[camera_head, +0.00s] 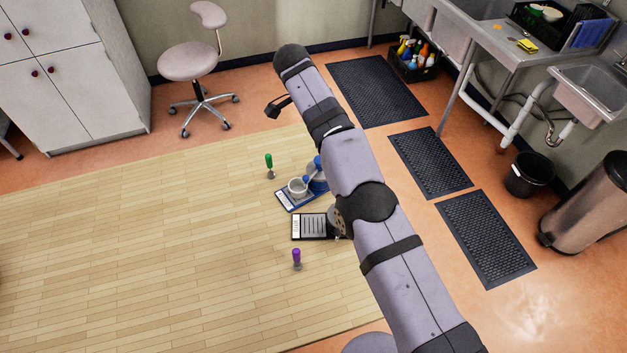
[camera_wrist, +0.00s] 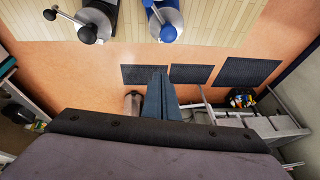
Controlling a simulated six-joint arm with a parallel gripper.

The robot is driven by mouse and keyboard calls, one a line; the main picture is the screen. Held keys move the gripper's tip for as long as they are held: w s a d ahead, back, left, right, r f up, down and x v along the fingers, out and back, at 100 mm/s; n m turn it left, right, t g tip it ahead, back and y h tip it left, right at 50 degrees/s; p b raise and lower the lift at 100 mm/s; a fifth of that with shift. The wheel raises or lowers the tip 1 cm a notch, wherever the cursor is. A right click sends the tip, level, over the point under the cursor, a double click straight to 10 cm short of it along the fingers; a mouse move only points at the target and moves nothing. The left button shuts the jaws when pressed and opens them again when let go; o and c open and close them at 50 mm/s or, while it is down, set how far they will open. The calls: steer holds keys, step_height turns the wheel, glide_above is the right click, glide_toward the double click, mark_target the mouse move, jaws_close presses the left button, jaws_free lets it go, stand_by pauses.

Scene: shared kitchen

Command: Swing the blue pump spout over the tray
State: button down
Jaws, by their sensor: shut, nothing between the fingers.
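The blue pump (camera_head: 318,183) stands on the wooden mat in the head view, partly hidden by my arm. Blue parts show beside a light grey cup (camera_head: 298,186), which sits on a blue-edged tray (camera_head: 283,201). I cannot tell clearly which way the spout points. My gripper (camera_wrist: 158,73) is shut and empty, apart from the pumps in the wrist view.
A black pump (camera_wrist: 87,34) with a rod stands left of the blue one in the wrist view. A green-handled item (camera_head: 269,160) and a purple-topped item (camera_head: 296,254) stand on the mat. The mat's left is clear. A stool (camera_head: 186,61) stands behind.

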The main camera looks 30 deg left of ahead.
steer(key=w+d+r+m+b, duration=0.25)
steer(key=w+d+r, duration=0.4)
steer(key=d, duration=0.35)
steer(key=s+d+r+m+y+b, duration=0.15)
steer(key=d+b, duration=0.35)
steer(key=d, duration=0.5)
steer(key=s+a+f+m+g+y+b, duration=0.1)
steer(key=s+a+f+m+g+y, duration=0.2)
steer(key=s+a+f+y, duration=0.5)
steer(key=s+a+f+m, duration=0.1)
steer(key=s+a+f, duration=0.1)
steer(key=s, duration=0.1)
steer(key=shift+s+g+b, duration=0.25)
steer(key=shift+g+b, duration=0.15)
steer(key=p, duration=0.2)
glide_toward(307, 182)
step_height(307, 182, down, 2)
steer(key=d, duration=0.2)
steer(key=shift+w+a+f+p, duration=0.1)
steer(key=shift+a+f+p, duration=0.25)
steer(key=shift+a, duration=0.4)
steer(key=shift+a+f+p, duration=0.3)
steer(key=shift+a+p, duration=0.1)
steer(key=shift+a, duration=0.4)
steer(key=shift+w+a+f+p, duration=0.1)
steer(key=shift+a+f+p, duration=0.25)
steer(key=shift+a, duration=0.4)
